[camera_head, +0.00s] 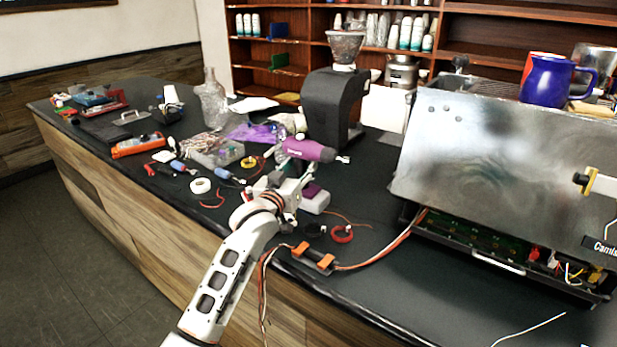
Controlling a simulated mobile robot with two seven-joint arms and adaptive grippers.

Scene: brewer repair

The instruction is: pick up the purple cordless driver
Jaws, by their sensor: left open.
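The purple cordless driver (310,150) stands upright on the dark counter in the middle of the head view. Its purple body points right, with a silver tip, and its pale base (315,203) rests on the counter. My left gripper (294,174) is open, in front of the driver's handle and just below its body. The gripper hides most of the handle. I cannot tell whether the fingers touch it or reach around it. My right gripper is out of view.
A black grinder (333,105) stands behind the driver, and an opened metal brewer (480,150) fills the right. Red and black wire coils (342,234) and a wired orange connector (314,258) lie near the front edge. Tools and a clear parts box (215,151) lie left.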

